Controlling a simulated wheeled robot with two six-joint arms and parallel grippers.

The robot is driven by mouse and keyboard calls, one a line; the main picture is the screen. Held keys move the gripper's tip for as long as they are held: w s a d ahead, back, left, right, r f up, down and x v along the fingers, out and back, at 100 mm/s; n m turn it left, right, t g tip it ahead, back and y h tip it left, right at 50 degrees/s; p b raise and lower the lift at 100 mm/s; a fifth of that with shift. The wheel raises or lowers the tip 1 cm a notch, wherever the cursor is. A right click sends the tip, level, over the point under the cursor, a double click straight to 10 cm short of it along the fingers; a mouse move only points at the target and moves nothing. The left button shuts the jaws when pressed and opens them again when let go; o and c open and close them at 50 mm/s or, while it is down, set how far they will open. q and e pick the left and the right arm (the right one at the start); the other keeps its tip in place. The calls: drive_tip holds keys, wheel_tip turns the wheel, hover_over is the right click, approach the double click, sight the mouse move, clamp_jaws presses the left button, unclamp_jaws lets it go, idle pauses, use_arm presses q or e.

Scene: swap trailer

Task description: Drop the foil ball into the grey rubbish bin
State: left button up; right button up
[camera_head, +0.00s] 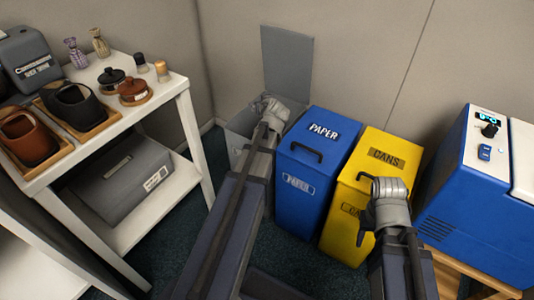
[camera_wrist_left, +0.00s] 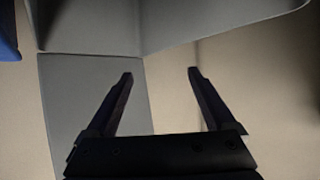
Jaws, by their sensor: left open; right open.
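The grey rubbish bin (camera_head: 238,145) stands in the corner left of the blue bin, with its lid (camera_head: 287,60) raised upright. My left gripper (camera_head: 270,110) is over the grey bin's opening in the head view; its fingers are hard to make out there. In the left wrist view my left gripper (camera_wrist_left: 160,75) has its two fingers spread apart with nothing between them, and grey panels of the bin (camera_wrist_left: 90,90) lie beyond. My right gripper (camera_head: 385,190) is in front of the yellow bin; its fingers are mostly hidden. I see no foil ball in either view.
A blue PAPER bin (camera_head: 309,185) and a yellow CANS bin (camera_head: 347,225) stand closed to the right. A blue machine (camera_head: 475,200) stands farther right. A white shelf table (camera_head: 165,105) with shoes on trays, jars and bottles is at left, with a grey box (camera_head: 122,180) below.

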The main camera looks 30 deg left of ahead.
use_arm(q)
drive_tip(key=p+v, duration=0.3)
drive_tip(key=v, duration=0.4)
use_arm(e)
wheel_tip(320, 180, up, 3)
drive_tip(key=shift+r, duration=0.2)
use_arm(q)
drive_tip(key=shift+s, duration=0.1)
